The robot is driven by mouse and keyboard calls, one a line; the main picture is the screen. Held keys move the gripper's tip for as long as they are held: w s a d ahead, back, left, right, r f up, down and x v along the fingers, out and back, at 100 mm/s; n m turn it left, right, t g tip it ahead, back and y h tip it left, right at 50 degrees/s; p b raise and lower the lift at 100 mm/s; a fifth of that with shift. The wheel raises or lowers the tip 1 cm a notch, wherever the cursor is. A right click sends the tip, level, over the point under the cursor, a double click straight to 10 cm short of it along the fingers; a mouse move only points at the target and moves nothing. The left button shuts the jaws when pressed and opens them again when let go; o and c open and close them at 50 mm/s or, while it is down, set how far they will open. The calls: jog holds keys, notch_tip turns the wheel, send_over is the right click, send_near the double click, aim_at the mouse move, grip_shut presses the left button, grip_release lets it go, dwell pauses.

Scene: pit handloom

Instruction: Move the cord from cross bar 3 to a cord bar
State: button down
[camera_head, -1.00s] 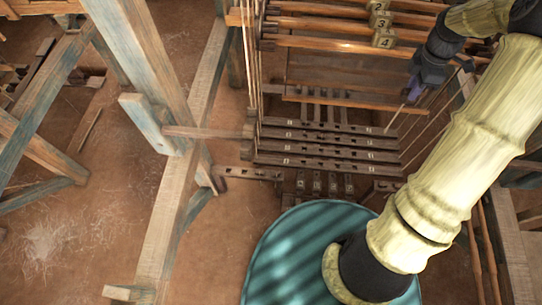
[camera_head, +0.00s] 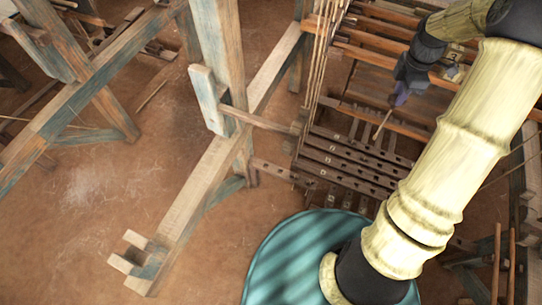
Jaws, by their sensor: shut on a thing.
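My gripper (camera_head: 400,97) is at the upper right, at the end of my bamboo-like arm. It is shut on a thin pale cord (camera_head: 382,125), which slants down from the jaws toward dark drilled wooden bars (camera_head: 345,163). The jaw tips are dark and small, and the cord's lower end is hard to make out. The dark bars lie in a row below the gripper, partly hidden by my arm. A tag marked 3 (camera_head: 452,73) shows among the upper wooden bars. I cannot tell which dark bar is cross bar 3.
A pale blue-grey timber post (camera_head: 222,55) and long floor beam (camera_head: 190,215) stand left of the loom. Taut upright cords (camera_head: 320,50) run at its left side. Bare earth floor (camera_head: 90,215) lies open at the lower left.

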jog(key=shift+w+a, duration=0.15)
jog(key=shift+a, duration=0.3)
